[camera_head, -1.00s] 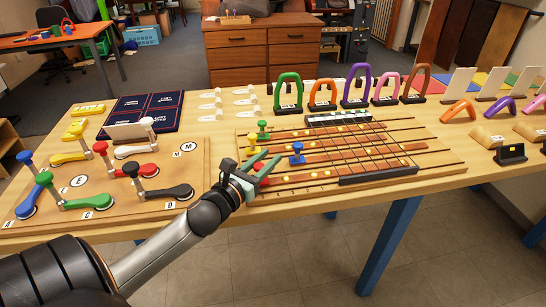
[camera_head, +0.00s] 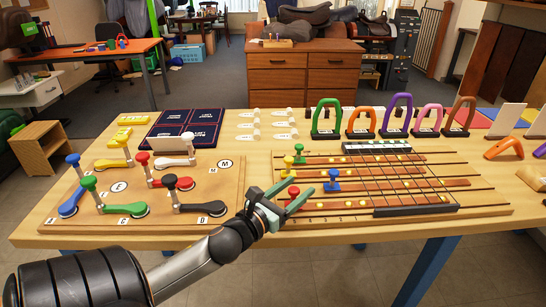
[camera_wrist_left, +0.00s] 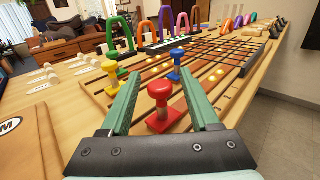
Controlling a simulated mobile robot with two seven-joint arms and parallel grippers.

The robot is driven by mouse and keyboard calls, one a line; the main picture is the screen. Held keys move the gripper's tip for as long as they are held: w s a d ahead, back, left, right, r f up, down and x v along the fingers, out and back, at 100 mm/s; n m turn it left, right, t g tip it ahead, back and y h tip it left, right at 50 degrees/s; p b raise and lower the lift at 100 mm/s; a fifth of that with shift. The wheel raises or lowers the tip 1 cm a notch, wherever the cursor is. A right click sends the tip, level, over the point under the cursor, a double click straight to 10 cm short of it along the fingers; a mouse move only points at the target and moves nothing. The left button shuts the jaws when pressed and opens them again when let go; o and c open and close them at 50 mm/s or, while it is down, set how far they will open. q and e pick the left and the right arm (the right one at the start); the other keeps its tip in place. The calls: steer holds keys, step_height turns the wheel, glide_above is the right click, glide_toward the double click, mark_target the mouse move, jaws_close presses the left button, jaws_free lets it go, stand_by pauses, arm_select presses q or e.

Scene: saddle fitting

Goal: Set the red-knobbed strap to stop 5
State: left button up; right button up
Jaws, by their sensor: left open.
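The red-knobbed strap's red knob (camera_head: 293,192) is at the front left of the slotted strap board (camera_head: 345,210). In the left wrist view the red knob (camera_wrist_left: 160,95) stands upright between my fingers, with space on both sides. My left gripper (camera_head: 303,184) is open around it, and its fingers also show in the left wrist view (camera_wrist_left: 162,80). The blue knob (camera_head: 334,178) is farther right on another rail. The yellow knob (camera_head: 288,162) and green knob (camera_head: 299,151) are at the back left. The stop numbers are too small to read. My right gripper is not in view.
A board with several coloured levers (camera_head: 130,165) lies to the left. Coloured arches (camera_head: 327,118) stand behind the strap board. A black bar (camera_head: 416,210) lies along its front right edge. The table's front edge (camera_head: 330,238) is close to my arm.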

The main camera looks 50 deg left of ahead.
arm_select(q)
steer(key=s, duration=0.8)
steer(key=shift+s+d+f, duration=0.1)
steer(key=shift+d, duration=0.2)
steer(key=shift+s+d+b, duration=0.1)
steer(key=shift+s+b, duration=0.2)
steer(key=shift+s, duration=0.55)
